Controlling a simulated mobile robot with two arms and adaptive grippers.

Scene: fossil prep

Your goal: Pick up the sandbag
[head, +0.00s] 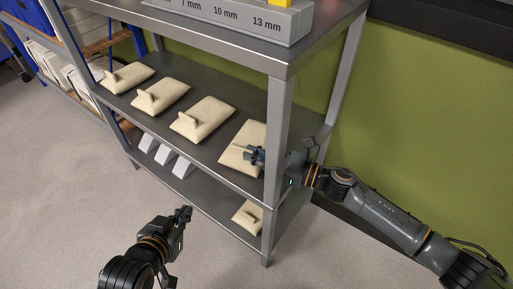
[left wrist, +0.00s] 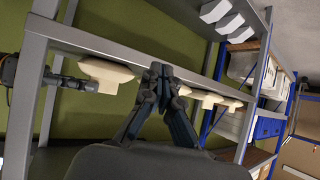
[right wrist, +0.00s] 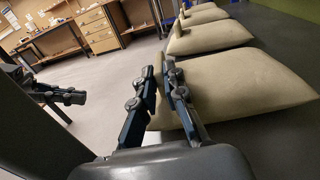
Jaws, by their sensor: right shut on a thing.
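Several cream sandbags, each with a raised tab, lie in a row on the middle shelf. My right gripper (head: 254,155) is at the rightmost sandbag (head: 244,135) and shut on its tab, which the fingers mostly hide. In the right wrist view the fingers (right wrist: 160,75) are close together against the near side of this sandbag (right wrist: 250,90), which appears to rest on the shelf. My left gripper (head: 185,212) is in front of the rack, away from the sandbags. In the left wrist view its fingertips (left wrist: 160,70) meet, with nothing visible between them.
The grey metal rack's front post (head: 279,130) stands close to my right gripper. Another cream bag (head: 248,216) and several white angled blocks (head: 165,153) are on the lower shelf. A grey block marked with millimetre sizes (head: 245,18) is on top. Floor in front is clear.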

